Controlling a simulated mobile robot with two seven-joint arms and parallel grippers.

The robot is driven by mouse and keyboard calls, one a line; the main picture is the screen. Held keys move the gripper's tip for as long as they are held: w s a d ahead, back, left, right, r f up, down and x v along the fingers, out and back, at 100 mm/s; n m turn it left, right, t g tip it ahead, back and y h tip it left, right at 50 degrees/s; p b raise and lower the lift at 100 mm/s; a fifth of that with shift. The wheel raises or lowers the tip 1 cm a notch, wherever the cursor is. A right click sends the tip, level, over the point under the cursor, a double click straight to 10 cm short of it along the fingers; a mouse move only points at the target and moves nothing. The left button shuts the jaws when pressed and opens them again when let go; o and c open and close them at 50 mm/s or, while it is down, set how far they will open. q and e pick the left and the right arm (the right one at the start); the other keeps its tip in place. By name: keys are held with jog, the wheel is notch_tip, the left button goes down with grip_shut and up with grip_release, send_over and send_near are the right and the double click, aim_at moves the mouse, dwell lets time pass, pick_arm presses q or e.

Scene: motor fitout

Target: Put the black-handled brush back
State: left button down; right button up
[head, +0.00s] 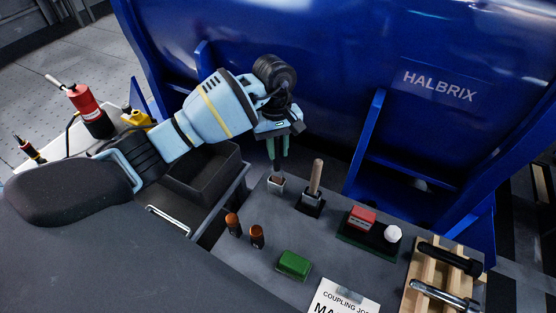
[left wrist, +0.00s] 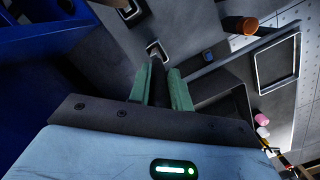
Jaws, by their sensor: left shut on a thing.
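My left gripper (head: 279,158) points down over the grey table with its green fingers shut on the black-handled brush. The brush's dark handle (left wrist: 158,86) shows upright between the fingers in the left wrist view. Its lower end is at or just above a small square metal-rimmed holder (head: 276,186). That holder also shows in the left wrist view (left wrist: 154,47). I cannot tell how deep the brush sits in it. The fingers hide most of the handle. My right gripper is not in view.
A wooden handle (head: 316,176) stands in a neighbouring holder close to the right. A black bin (head: 203,178) is at left. The blue HALBRIX housing (head: 330,70) rises behind.

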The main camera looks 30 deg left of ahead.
aim_at(278, 164)
pick_arm(q)
jog(key=shift+f, duration=2)
jog(key=shift+f, duration=0.2)
jog(key=c, duration=1.3)
grip_release()
jog(key=shift+r, duration=0.1)
jog(key=r, duration=0.8)
jog(key=w+a+r, duration=0.1)
jog(key=r, duration=0.3)
